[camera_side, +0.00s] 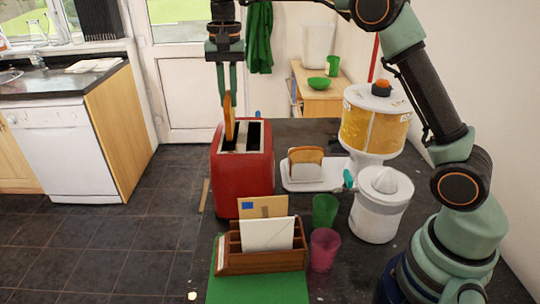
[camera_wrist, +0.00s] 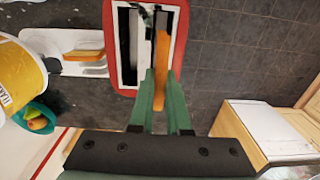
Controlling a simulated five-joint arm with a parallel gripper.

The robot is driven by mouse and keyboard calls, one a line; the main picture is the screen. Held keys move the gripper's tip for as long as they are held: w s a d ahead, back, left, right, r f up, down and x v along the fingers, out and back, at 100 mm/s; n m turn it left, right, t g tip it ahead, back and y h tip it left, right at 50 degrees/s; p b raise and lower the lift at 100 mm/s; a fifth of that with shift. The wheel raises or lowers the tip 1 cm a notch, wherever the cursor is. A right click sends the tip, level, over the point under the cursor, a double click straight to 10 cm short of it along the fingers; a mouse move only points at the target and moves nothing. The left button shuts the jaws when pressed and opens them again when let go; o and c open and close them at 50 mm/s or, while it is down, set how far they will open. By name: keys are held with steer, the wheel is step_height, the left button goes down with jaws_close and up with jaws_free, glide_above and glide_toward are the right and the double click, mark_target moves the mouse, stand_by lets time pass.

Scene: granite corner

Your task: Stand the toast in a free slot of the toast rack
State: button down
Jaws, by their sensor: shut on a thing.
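My gripper (camera_side: 227,88) points down above the red toaster (camera_side: 243,185), shut on an upright slice of toast (camera_side: 229,120). The toast's lower end is at the toaster's left slot; I cannot tell whether it is still inside. In the wrist view the toast (camera_wrist: 162,62) stands between the green fingers (camera_wrist: 160,82), over one slot of the toaster (camera_wrist: 108,40). The white toast rack (camera_side: 304,174) stands on a pale tray to the right of the toaster, with another slice (camera_side: 305,154) in it. Its slots are not clearly visible from here.
A wooden letter rack (camera_side: 262,262) with envelopes stands in front of the toaster. A green cup (camera_side: 325,210), a pink cup (camera_side: 325,250), a white juicer (camera_side: 379,210) and a yellow-filled dispenser (camera_side: 375,125) crowd the right. Dark counter shows behind the tray.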

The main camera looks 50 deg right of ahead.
step_height(320, 180, up, 7)
steer(key=shift+r, duration=0.2)
steer(key=shift+d+r, duration=0.25)
steer(key=shift+d, duration=0.05)
steer(key=s+d+m, duration=0.4)
steer(key=d+m, duration=0.5)
steer(key=d, duration=0.1)
steer(key=s+d+m, duration=0.3)
steer(key=d+m, duration=0.6)
steer(key=d, duration=0.2)
step_height(320, 180, down, 24)
steer(key=shift+a+n, duration=0.3)
steer(key=shift+a, duration=0.05)
steer(key=shift+w+f, duration=0.1)
